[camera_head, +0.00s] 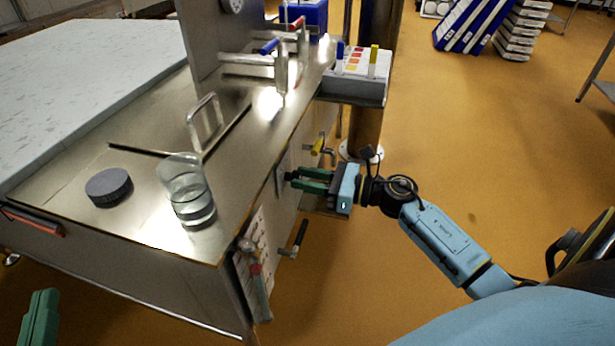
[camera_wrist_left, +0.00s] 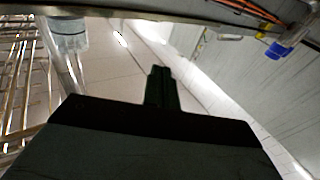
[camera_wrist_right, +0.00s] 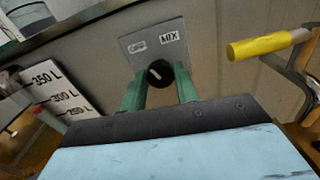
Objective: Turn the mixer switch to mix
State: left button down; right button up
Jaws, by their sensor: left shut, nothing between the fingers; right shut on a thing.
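The mixer switch is a round black knob (camera_wrist_right: 158,74) on a grey plate (camera_wrist_right: 140,42) on the side of the steel vat. The plate carries a "MIX" label (camera_wrist_right: 170,37) at upper right and another label (camera_wrist_right: 138,47), too blurred to read, at upper left. A white mark on the knob appears to lean toward the upper left. My right gripper (camera_wrist_right: 160,88) has its green fingers shut on the knob, one on each side. In the head view my right gripper (camera_head: 293,180) reaches the vat's side. My left gripper (camera_head: 42,310) is shut and empty at the lower left.
A yellow-handled valve (camera_wrist_right: 258,46) sticks out right of the switch, and a litre scale (camera_wrist_right: 62,95) is at its left. A glass beaker (camera_head: 187,190) and dark round lid (camera_head: 109,186) stand on the vat top.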

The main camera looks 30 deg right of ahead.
jog(key=m+p, duration=0.2)
jog(key=m, duration=0.2)
jog(key=shift+r+p, duration=0.1)
jog(key=shift+p, duration=0.2)
pick_arm(q)
jog(key=s+a+f+g+y+p, duration=0.2)
jog(key=s+a+f+g, duration=0.2)
jog(key=f, duration=0.6)
jog(key=s+a+f+n+g+y+p, duration=0.1)
jog(key=s+a+f+g+y+p, duration=0.1)
jog(key=s+f+g, duration=0.6)
jog(key=shift+s+a+f+g+y, duration=0.3)
jog(key=shift+a+f+g+y, duration=0.2)
jog(key=shift+a+f+g, duration=0.95)
pick_arm(e)
jog(key=shift+w+d+f+m, duration=0.1)
jog(key=shift+m, duration=1.75)
jog(key=shift+f+m, duration=0.1)
jog(key=shift+m, duration=1.75)
pick_arm(q)
jog(key=shift+d+r+g, duration=0.25)
jog(key=shift+d+r, duration=0.05)
pick_arm(e)
jog(key=o, duration=0.9)
jog(key=shift+o, duration=0.2)
